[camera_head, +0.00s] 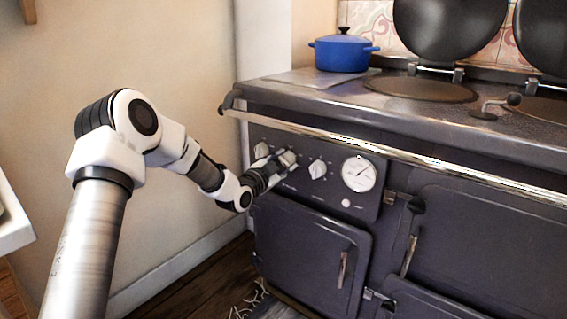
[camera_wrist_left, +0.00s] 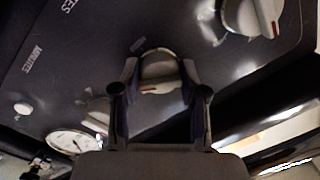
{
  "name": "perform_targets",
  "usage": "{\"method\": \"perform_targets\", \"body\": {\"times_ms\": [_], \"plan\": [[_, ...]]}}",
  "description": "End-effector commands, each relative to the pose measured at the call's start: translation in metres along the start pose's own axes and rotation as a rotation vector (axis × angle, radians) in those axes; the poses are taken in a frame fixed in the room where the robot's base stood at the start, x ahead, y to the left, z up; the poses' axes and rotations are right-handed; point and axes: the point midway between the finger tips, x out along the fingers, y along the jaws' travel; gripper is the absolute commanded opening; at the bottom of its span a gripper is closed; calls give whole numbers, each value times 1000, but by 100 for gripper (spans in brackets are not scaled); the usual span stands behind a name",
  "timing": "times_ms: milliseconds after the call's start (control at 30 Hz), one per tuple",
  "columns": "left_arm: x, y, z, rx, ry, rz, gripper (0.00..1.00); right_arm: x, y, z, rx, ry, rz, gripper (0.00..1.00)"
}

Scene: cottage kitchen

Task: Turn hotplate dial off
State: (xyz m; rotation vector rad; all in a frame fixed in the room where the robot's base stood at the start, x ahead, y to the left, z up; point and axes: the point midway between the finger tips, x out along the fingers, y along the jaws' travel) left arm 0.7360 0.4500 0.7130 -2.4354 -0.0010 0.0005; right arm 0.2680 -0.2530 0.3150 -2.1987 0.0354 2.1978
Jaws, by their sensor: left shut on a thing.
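The stove's front panel carries a row of pale dials. The middle dial (camera_head: 288,157) is at my left gripper (camera_head: 277,166), whose fingers reach it from the front left. In the left wrist view this dial (camera_wrist_left: 160,72) sits between the two fingers of my left gripper (camera_wrist_left: 160,84), which is shut on it. A red mark shows on its near edge. Another dial (camera_head: 261,150) is to its left and a third dial (camera_head: 317,169) to its right; both are clear of the fingers in the head view. My right gripper is in neither view.
A round white gauge (camera_head: 359,173) is right of the dials. A metal rail (camera_head: 400,150) runs along the stove front above the panel. A blue pot (camera_head: 342,52) stands on the stove top. An oven door (camera_head: 310,250) is below.

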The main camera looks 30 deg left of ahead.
Motion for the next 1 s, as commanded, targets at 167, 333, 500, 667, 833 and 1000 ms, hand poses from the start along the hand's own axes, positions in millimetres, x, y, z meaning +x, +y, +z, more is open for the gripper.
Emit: {"method": "perform_targets", "body": {"times_ms": [167,333,500,667,833,1000], "plan": [[0,0,-1,-48,-3,4,8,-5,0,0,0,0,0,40],[0,-1,-2,-142,-9,10,8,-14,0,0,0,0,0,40],[0,0,-3,-279,-18,18,8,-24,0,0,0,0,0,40],[0,0,-3,-428,-27,25,8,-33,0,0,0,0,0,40],[0,0,-3,-589,-38,33,8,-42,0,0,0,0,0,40],[0,0,-3,-749,-46,42,8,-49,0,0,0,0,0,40]]}}
